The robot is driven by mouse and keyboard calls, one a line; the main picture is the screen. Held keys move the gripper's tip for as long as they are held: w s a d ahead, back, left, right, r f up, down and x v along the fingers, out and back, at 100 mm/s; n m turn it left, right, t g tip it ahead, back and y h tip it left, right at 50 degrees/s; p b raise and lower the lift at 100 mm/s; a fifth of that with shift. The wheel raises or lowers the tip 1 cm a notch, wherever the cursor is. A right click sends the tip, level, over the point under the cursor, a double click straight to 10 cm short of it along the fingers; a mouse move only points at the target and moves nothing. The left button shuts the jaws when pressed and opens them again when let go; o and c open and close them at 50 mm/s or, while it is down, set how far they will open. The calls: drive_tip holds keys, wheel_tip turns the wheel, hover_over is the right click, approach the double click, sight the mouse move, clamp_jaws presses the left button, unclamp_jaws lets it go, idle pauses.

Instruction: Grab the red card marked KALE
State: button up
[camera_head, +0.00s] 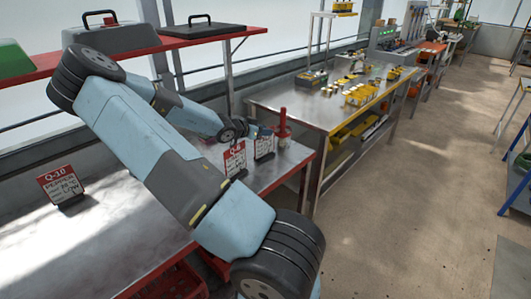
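A red and white card (235,158) stands upright in a dark holder near the far right end of the metal bench. A second card (264,145) with a white lower part stands just right of and behind it. A third red and white card (62,185), headed Q-10, stands in a dark holder at the bench's left. The word KALE is not legible on any card. My gripper (252,131) is at the far end of my arm, above and behind the two right cards. Its fingers are small and partly hidden, so its opening is unclear.
A red post-like object (283,130) stands close right of the cards at the bench (110,240) end. A red shelf (140,50) with cases runs above the bench's back. A second table (300,107) with yellow items stands beyond. Open floor (400,230) lies right.

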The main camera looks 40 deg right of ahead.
drive_tip(key=shift+d+f, duration=0.1)
drive_tip(key=shift+d, duration=0.1)
clamp_jaws()
idle(0.6)
